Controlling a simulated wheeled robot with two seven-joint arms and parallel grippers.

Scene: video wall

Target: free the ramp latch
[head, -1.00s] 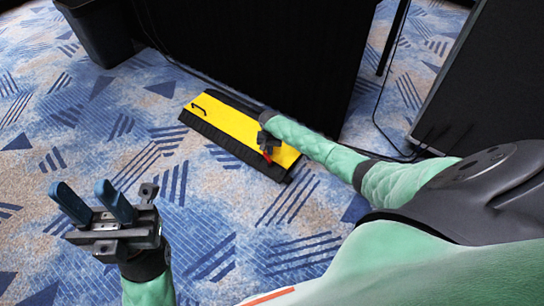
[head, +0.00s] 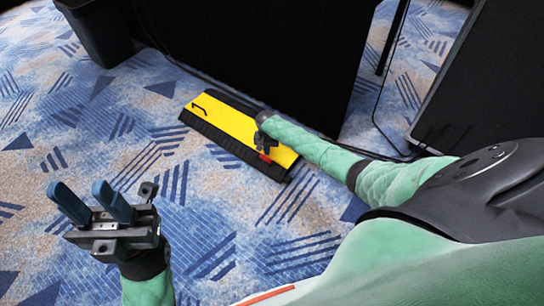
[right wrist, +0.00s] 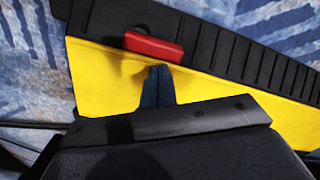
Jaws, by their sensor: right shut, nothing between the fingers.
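The yellow ramp (head: 229,121) with black ribbed edges lies on the carpet against a black panel. The red latch (head: 265,158) is near its right end; in the right wrist view the latch (right wrist: 153,46) sits at the border of the yellow face and the black ribbed edge. My right gripper (head: 264,147) is over that end of the ramp. Its fingers (right wrist: 156,70) are together and empty, with the tips just short of the latch in the picture; I cannot tell whether they touch it. My left gripper (head: 79,190) is open and empty above the carpet, away from the ramp.
A small black handle (head: 198,107) is at the ramp's left end. A tall black panel (head: 255,50) stands behind the ramp, and a dark bin (head: 98,35) is at the upper left. Cables (head: 376,110) run at the right. The carpet on the left is clear.

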